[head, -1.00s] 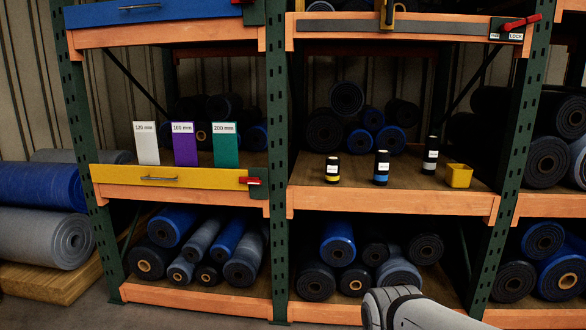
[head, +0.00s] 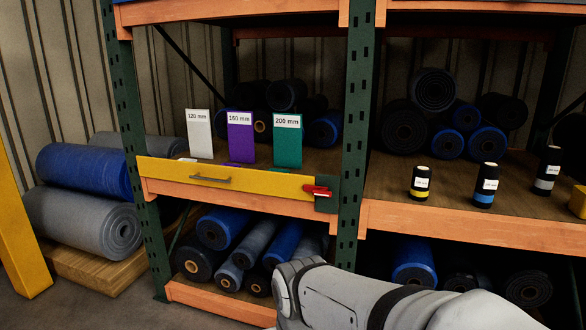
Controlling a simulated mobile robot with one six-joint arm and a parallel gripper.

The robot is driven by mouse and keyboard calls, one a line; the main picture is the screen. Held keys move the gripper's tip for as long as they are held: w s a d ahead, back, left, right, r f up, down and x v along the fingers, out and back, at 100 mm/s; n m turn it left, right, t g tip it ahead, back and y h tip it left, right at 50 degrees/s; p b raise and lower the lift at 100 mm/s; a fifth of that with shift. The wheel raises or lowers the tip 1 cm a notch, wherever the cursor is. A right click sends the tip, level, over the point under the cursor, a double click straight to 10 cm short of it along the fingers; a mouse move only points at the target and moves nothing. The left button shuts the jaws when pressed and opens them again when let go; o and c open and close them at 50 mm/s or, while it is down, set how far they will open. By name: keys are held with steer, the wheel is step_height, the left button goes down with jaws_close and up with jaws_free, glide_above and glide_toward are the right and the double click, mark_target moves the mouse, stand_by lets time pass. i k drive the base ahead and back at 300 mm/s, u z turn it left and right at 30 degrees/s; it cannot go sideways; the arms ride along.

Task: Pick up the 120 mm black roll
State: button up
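Three small black rolls with white labels stand upright on the right bay's middle shelf in the head view. The shortest has a yellow band (head: 420,183), the middle one a blue band (head: 485,186), and the tallest-looking one a grey band (head: 547,170). Their label print is too small to read, so I cannot tell which is 120 mm. A white panel marked 120 mm (head: 199,136) stands on the left bay's shelf. My arm shows at the bottom, but my gripper is out of view.
A purple panel marked 160 mm (head: 241,138) and a green one marked 200 mm (head: 287,143) stand beside the white one, behind a yellow drawer front (head: 225,178) with a red latch (head: 317,190). A yellow container (head: 578,201) is right of the small rolls. A green post (head: 354,150) divides the bays.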

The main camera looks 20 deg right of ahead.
mark_target(422, 175)
steer(key=z, duration=0.4)
steer(key=i, duration=1.05)
steer(key=z, duration=0.9)
steer(key=k, duration=0.7)
steer(key=z, duration=0.15)
steer(key=i, duration=0.8)
steer(key=u, duration=0.05)
